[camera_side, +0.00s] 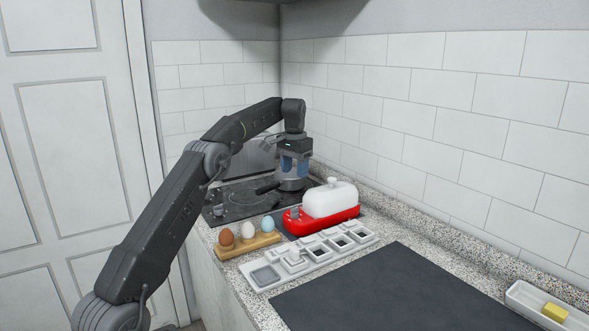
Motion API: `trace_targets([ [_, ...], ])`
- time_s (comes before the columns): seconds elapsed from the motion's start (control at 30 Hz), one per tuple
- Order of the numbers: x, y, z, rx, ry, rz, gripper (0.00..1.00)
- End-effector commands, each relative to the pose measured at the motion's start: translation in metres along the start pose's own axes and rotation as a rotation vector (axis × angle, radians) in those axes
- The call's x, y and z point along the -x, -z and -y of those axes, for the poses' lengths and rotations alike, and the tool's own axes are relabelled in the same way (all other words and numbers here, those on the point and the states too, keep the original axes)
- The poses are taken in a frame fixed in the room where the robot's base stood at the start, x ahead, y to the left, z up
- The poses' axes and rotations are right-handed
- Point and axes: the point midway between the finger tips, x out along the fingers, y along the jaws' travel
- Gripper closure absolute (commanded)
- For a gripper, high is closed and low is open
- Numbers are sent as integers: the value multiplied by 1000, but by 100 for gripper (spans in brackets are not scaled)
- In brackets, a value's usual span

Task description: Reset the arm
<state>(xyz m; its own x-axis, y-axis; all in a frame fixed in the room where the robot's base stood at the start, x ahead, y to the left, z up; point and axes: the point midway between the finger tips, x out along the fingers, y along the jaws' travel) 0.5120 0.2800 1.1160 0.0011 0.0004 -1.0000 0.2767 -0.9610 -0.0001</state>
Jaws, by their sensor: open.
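My arm reaches from the lower left up over the counter and bends down at its wrist. My gripper (292,178) points down near the back corner, just behind the red dish and over or near the dark cooktop. It is open, and I see nothing held in it. Its fingertips are small and partly unclear here, so I cannot tell how high they are above the surface.
A red dish (299,227) with a white lid (331,200) is nearest my gripper. A wooden egg holder (249,248), a compartmented grey tray (262,279), a dark mat (375,300) and a white dish (530,299) with a yellow block (554,312) lie nearer. Tiled walls stand close behind.

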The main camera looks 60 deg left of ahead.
Motion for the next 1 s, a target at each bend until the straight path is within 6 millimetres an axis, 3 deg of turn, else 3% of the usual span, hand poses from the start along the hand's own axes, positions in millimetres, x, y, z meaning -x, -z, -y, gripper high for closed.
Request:
trace_targets([
  [0.47,6,-2,-6,-5,2,-7,47],
  [0.67,47,-26,-56,-44,16,-69,47],
  [0.8,77,-64,-103,-81,24,-132,47],
  [1.0,100,-137,-160,-131,23,-223,47],
])
